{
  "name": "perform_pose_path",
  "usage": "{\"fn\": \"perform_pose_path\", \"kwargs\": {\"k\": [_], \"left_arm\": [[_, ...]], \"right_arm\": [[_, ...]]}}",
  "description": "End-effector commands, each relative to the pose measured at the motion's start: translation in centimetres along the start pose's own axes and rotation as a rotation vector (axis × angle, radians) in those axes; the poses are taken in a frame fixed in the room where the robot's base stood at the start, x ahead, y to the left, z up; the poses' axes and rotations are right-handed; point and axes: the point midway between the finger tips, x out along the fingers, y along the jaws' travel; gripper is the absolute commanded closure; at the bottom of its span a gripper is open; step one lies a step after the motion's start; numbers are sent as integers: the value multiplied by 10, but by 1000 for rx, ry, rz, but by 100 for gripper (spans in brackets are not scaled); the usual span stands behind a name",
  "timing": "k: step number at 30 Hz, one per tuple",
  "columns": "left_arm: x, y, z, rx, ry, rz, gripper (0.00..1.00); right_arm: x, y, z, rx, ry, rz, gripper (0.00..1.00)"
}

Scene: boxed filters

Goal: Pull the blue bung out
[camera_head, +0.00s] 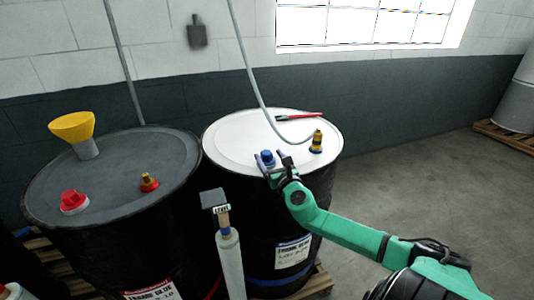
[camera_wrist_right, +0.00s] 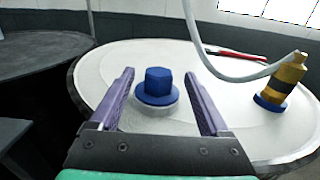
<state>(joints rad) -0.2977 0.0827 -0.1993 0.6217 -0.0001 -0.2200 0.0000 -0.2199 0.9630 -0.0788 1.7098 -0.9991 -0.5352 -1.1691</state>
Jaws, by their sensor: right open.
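The blue bung (camera_head: 267,157) sits upright in the white top of the right drum (camera_head: 235,130). In the right wrist view the bung (camera_wrist_right: 158,88) has a hexagonal head over a wider round flange, on a pale raised ring. My right gripper (camera_head: 272,163) is at the near edge of the drum top. In the wrist view its two purple fingers (camera_wrist_right: 160,98) are open, one on each side of the bung, with a gap on both sides. My left gripper is not in view.
A brass fitting with a blue base (camera_head: 317,142) stands to the right on the same lid. A grey hose (camera_head: 253,80) hangs over it, and a red-handled tool (camera_head: 298,117) lies behind. The left drum (camera_head: 110,178) carries a red bung (camera_head: 74,201) and yellow funnel (camera_head: 72,127).

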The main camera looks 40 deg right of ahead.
Motion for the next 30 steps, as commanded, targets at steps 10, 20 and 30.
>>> {"fn": "perform_pose_path", "kwargs": {"k": [10, 20, 30], "left_arm": [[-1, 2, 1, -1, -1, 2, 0], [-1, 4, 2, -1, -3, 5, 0], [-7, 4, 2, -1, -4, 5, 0]], "right_arm": [[30, 0, 0, 1, 1, 1, 20], [30, 0, 0, 1, 1, 1, 81], [30, 0, 7, 1, 0, 1, 100]]}}
